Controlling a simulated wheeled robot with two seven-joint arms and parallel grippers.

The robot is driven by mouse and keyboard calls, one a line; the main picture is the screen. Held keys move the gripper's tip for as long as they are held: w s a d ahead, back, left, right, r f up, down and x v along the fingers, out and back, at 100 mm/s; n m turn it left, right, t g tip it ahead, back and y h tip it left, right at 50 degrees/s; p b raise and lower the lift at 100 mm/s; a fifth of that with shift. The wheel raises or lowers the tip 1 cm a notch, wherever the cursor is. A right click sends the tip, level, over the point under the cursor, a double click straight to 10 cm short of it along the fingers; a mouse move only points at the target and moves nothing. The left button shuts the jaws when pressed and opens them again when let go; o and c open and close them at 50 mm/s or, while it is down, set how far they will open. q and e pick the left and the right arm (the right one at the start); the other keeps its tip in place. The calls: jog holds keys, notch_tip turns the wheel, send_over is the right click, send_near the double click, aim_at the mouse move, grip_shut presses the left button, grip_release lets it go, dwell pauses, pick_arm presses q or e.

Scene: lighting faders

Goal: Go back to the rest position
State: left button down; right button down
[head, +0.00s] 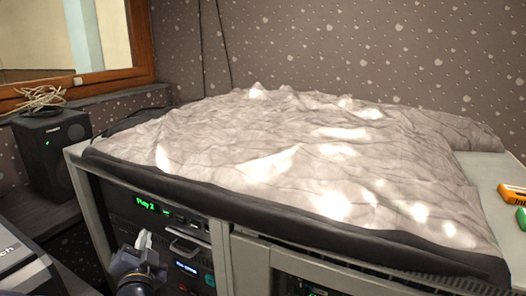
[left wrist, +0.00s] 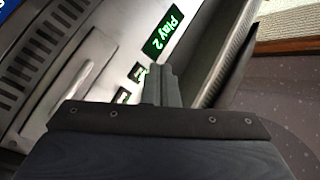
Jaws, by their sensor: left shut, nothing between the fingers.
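My left gripper (head: 144,240) is low in the head view, left of centre, in front of the rack unit with the green "Play 2" display (head: 146,204). Its pale fingers are together and hold nothing. In the left wrist view the shut fingers (left wrist: 161,84) point toward the rack face, and the "Play 2" display (left wrist: 162,33) is just beyond the tips. I cannot tell whether the fingertips touch the panel. No faders show clearly in either view. My right gripper is not in view.
A crumpled grey cover (head: 290,150) lies over the console top. A black speaker (head: 52,150) with a coiled cable (head: 38,99) stands at the left. A metal handle (head: 188,250) sticks out from the rack. Orange (head: 512,194) and green (head: 521,218) items lie at the right edge.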

pick_arm(q)
jog(key=s+d+f+n+g+h, duration=0.2)
jog(key=s+d+n+g+h, duration=0.15)
jog(key=s, duration=0.55)
jog(key=s+d+f+n+g+h, duration=0.25)
jog(key=s+d+g, duration=0.2)
jog(key=s, duration=0.45)
jog(key=s+d+f+n+g+h, duration=0.2)
jog(key=s+d+f+g+h, duration=0.15)
jog(key=s, duration=0.55)
notch_tip(320, 180, up, 22)
jog(key=g+p, duration=0.1)
jog(key=p, duration=2)
jog(key=shift+w+a, duration=0.25)
jog(key=shift+a, duration=0.1)
